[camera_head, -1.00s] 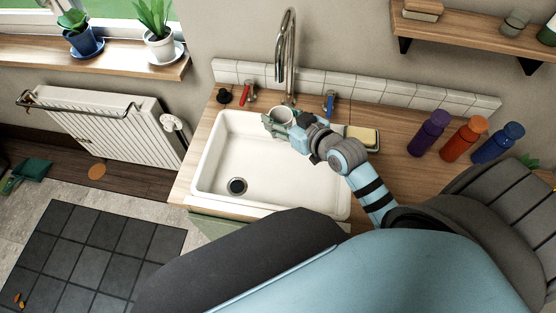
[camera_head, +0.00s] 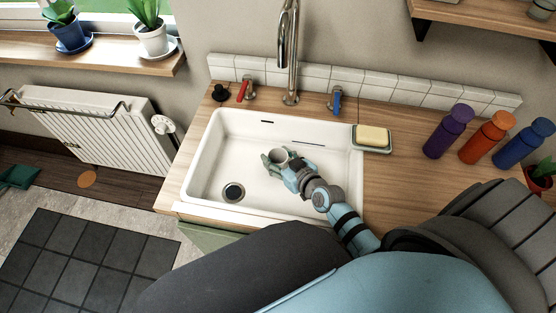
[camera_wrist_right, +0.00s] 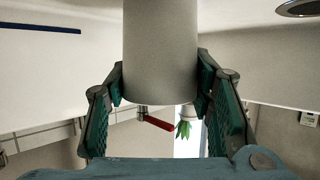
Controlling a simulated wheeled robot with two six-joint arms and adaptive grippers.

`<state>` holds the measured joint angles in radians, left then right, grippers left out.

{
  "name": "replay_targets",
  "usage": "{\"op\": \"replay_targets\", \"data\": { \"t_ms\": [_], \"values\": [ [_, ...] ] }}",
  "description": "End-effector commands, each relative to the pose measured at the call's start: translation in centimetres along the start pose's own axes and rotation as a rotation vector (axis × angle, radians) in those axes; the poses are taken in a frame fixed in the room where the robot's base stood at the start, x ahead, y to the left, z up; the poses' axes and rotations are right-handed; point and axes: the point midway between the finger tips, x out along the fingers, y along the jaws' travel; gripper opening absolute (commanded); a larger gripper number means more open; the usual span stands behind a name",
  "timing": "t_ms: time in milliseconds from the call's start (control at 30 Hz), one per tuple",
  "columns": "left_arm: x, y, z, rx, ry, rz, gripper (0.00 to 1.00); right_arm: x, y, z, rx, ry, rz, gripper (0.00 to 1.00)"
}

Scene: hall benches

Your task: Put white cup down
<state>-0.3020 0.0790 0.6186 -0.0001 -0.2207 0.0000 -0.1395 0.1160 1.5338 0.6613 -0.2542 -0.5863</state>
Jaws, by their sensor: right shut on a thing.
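The white cup (camera_head: 279,156) is held upright in my right gripper (camera_head: 277,163), over the white sink basin (camera_head: 215,150). In the right wrist view the cup (camera_wrist_right: 160,50) stands between the green finger pads of my right gripper (camera_wrist_right: 160,85), which touch it on both sides. I cannot tell whether the cup's base touches the basin floor. The drain (camera_head: 233,191) is to the left of the cup. My left gripper is not in view.
The tall faucet (camera_head: 289,50) rises behind the basin, with a red tap (camera_head: 245,88) and a blue tap (camera_head: 336,99). A soap dish with yellow soap (camera_head: 373,136) sits at the right rim. Purple (camera_head: 449,131), orange (camera_head: 485,137) and blue bottles (camera_head: 523,144) stand further right.

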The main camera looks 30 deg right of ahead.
Motion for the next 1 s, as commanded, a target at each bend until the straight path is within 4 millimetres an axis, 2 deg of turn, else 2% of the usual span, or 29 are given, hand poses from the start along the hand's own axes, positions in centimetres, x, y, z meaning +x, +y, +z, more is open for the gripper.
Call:
{"op": "replay_targets", "data": {
  "t_ms": [200,233,333,600,700,1000],
  "values": [
    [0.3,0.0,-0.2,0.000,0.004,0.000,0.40,0.1,0.0,0.3,-0.001,-0.001,0.000,0.17],
    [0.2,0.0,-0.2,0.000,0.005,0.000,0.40,0.0,0.0,0.2,-0.001,-0.001,0.000,0.53],
    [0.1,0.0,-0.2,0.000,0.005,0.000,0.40,0.0,0.0,0.1,0.000,-0.001,0.000,0.68],
    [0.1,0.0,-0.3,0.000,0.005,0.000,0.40,0.0,0.0,0.1,0.000,0.000,0.000,0.68],
    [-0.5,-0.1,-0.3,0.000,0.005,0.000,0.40,-0.4,0.0,-0.4,0.000,-0.001,0.000,0.68],
    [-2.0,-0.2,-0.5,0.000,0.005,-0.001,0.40,-6.6,0.0,-0.3,-0.001,-0.002,0.000,0.68]
  ]
}}
